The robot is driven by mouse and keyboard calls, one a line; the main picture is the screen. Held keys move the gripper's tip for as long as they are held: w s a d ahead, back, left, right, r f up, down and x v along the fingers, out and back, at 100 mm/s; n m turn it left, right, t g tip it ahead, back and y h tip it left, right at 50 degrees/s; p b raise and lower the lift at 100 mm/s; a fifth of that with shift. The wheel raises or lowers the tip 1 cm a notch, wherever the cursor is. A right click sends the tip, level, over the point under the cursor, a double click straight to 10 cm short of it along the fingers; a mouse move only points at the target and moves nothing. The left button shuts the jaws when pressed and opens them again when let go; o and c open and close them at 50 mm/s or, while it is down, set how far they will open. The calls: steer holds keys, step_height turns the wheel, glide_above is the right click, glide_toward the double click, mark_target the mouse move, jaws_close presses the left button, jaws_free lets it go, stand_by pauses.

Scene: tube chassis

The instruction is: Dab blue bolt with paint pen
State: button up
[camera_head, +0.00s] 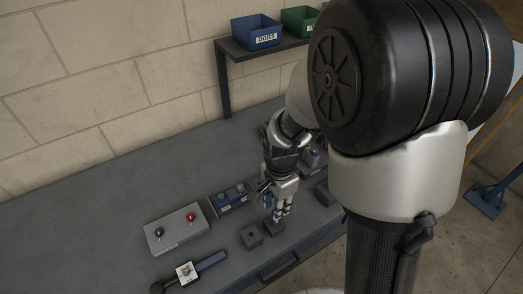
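A light grey plate (172,238) lies on the bench at the front left, with a dark blue bolt (159,231) on its left and a red bolt (190,217) on its right. My gripper (279,217) points down, to the right of the plate and well apart from it, just over a small dark block (273,229). A small blue part (267,200) shows beside the gripper's fingers; I cannot tell what it belongs to. The fingers are too small to tell whether they are open or hold anything. I cannot make out a paint pen for certain.
Another dark block (250,237) and a dark-handled tool (190,272) lie nearer the front. A shelf (225,80) carries a blue bin (256,33) and green bin (298,21). The bench's left is clear.

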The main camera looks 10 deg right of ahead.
steer(key=shift+a+f, duration=0.25)
steer(key=shift+f, duration=0.25)
step_height(320, 180, down, 7)
steer(key=b, duration=0.5)
steer(key=shift+d+r+b, duration=0.1)
steer(key=shift+r+b, duration=0.1)
steer(key=shift+b, duration=0.1)
steer(key=shift+c, duration=0.3)
jaws_close()
